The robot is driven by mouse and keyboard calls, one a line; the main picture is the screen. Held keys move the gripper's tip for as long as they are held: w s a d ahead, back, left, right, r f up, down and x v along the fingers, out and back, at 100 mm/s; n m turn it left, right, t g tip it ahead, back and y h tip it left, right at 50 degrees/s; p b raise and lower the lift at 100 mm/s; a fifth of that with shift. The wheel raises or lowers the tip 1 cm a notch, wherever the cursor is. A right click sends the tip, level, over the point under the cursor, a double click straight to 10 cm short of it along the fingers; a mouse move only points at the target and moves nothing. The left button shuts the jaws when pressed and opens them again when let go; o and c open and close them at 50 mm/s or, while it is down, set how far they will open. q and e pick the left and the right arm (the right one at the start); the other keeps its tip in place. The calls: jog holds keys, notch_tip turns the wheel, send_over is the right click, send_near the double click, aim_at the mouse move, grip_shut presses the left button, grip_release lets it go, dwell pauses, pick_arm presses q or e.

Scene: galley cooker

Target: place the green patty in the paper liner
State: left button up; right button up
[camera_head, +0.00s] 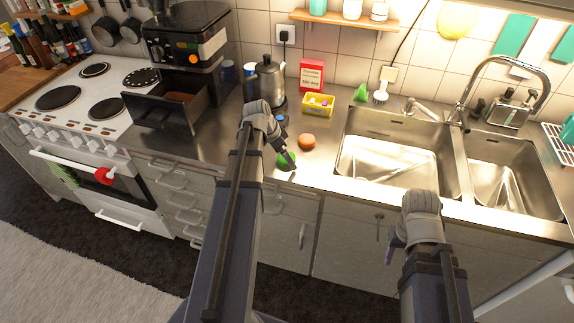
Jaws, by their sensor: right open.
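A round green patty (284,161) lies on the steel counter near its front edge, partly hidden by my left gripper. My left gripper (290,157) is over the patty with its fingertips at or just above it; I cannot tell whether they touch it or how far apart they are. My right gripper (388,246) is open and empty in front of the cabinets, below the sink. The black air fryer's drawer (163,118) is pulled open at the left. Something brown, possibly the paper liner (180,97), shows inside it, mostly hidden by the drawer walls.
An orange-brown patty (307,141) lies just behind the green one. Behind them stand a yellow tub (318,105), a red box (312,75) and a kettle (269,77). The stove (75,95) is left, the double sink (395,160) right. Counter between drawer and patties is mostly clear.

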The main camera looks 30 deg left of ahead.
pick_arm(q)
jog(key=shift+c, duration=0.2)
jog(key=c, duration=1.4)
